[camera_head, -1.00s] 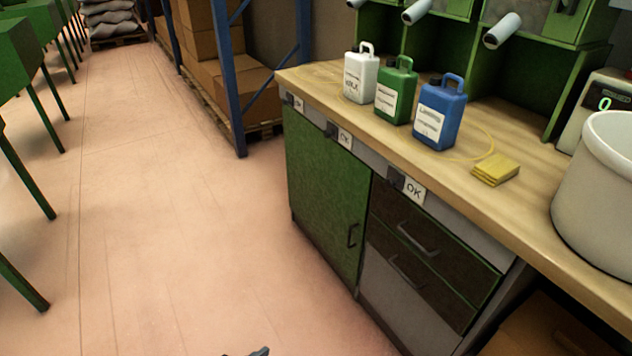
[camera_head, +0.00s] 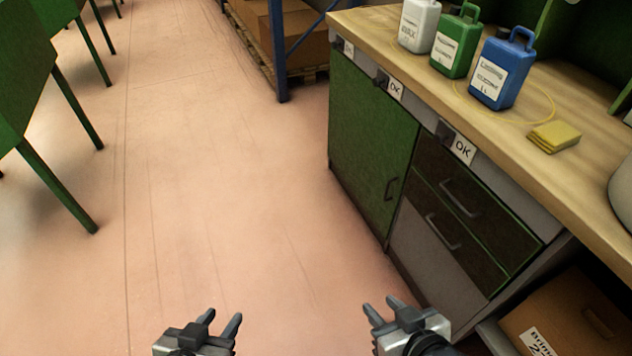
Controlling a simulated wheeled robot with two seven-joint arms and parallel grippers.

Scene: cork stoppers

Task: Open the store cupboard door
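The store cupboard door (camera_head: 365,150) is a green panel at the left end of the workbench front. It looks shut. Its dark bar handle (camera_head: 391,188) is near the door's right edge. My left gripper (camera_head: 222,322) is at the bottom of the view over the floor, with its two fingers apart and nothing between them. My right gripper (camera_head: 379,308) is at the bottom, in front of and below the door in the picture, also with fingers apart and empty. Neither gripper touches the door or handle.
Right of the door are dark drawers (camera_head: 457,205) with bar handles. White, green and blue jugs (camera_head: 503,70) and a yellow cloth (camera_head: 554,136) are on the worktop (camera_head: 480,112). A cardboard box (camera_head: 565,325) is below right. The floor (camera_head: 220,180) left of the bench is clear.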

